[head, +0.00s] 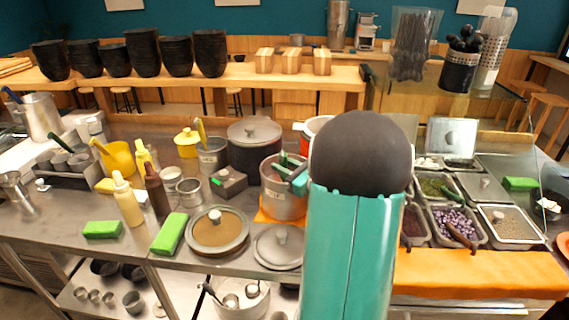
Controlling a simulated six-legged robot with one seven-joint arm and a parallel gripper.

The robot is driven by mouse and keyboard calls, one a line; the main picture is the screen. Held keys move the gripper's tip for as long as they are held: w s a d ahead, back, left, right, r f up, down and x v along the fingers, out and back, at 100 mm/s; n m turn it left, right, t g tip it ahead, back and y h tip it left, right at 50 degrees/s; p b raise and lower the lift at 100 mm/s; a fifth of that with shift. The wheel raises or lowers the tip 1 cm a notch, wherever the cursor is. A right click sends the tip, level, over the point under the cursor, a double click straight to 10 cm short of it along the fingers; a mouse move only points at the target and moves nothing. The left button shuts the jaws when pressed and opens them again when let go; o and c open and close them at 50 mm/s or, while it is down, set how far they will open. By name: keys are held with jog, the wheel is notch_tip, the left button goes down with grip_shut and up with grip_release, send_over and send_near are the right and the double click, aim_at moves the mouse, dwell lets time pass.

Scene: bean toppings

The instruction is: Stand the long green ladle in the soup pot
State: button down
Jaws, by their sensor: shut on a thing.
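A silver soup pot (284,204) stands open on the counter, right of the middle, on an orange cloth. My teal gripper (291,176) shows in part at the pot's rim, just left of my arm, which hides the rest of it. It is shut on the green ladle (284,158), of which only a short dark green piece shows above the pot's opening. The ladle's lower end is hidden, so I cannot tell whether it touches the pot's bottom.
A lidded dark pot (254,145) stands behind. A lidded brown-topped pan (217,231) and a loose lid (278,246) lie in front. Bottles (127,202) and green sponges (170,233) are left. Topping trays (457,226) are right. My arm blocks the middle right.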

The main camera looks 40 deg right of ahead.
jog(key=c, duration=1.1)
grip_release()
jog(key=shift+r, duration=0.1)
jog(key=shift+s+a+r, duration=0.35)
jog(key=shift+a+r, duration=0.05)
jog(key=shift+r, duration=1.65)
jog(key=shift+s+a+r, duration=0.3)
jog(key=shift+a+r, duration=0.1)
jog(key=shift+r, duration=1.7)
jog(key=shift+s+a+r, duration=0.35)
jog(key=shift+a+r, duration=0.05)
jog(key=shift+r, duration=1.65)
